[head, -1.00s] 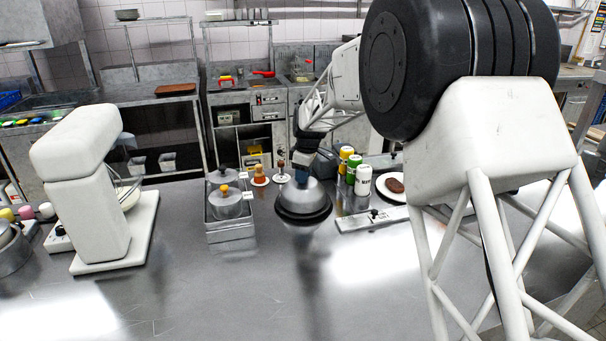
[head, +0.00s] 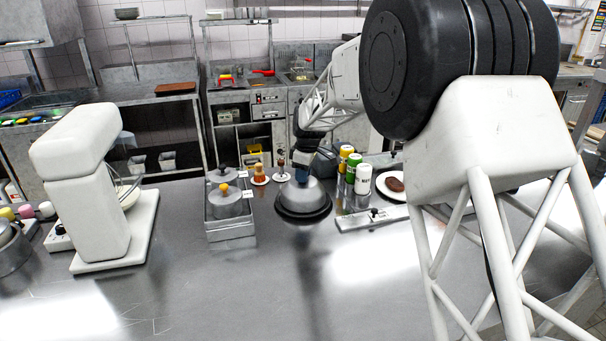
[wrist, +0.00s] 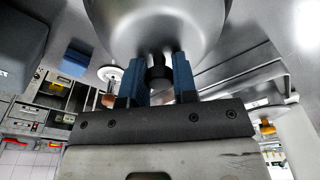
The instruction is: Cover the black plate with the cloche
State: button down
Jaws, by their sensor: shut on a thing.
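The cloche (head: 303,197) is a grey metal dome in the middle of the counter. It sits over the black plate (head: 303,214), whose dark rim shows all around and below it; whether the dome's edge touches the plate is hard to tell. My gripper (head: 301,175) is above the dome with its blue fingers at the top. In the wrist view my gripper (wrist: 158,75) is shut on the dark knob (wrist: 158,73) of the cloche (wrist: 157,30). The plate's middle is hidden under the dome.
A metal tray (head: 231,230) with lidded pots stands just left. Several cans, one of them white (head: 363,180), stand to the right, near a white plate (head: 389,196) with brown food. A white mixer (head: 85,195) stands far left. The front counter is clear.

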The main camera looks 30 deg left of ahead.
jog(key=shift+f, duration=0.15)
dwell(0.7)
jog(key=shift+c, duration=1.7)
grip_release()
jog(key=shift+r, duration=3.45)
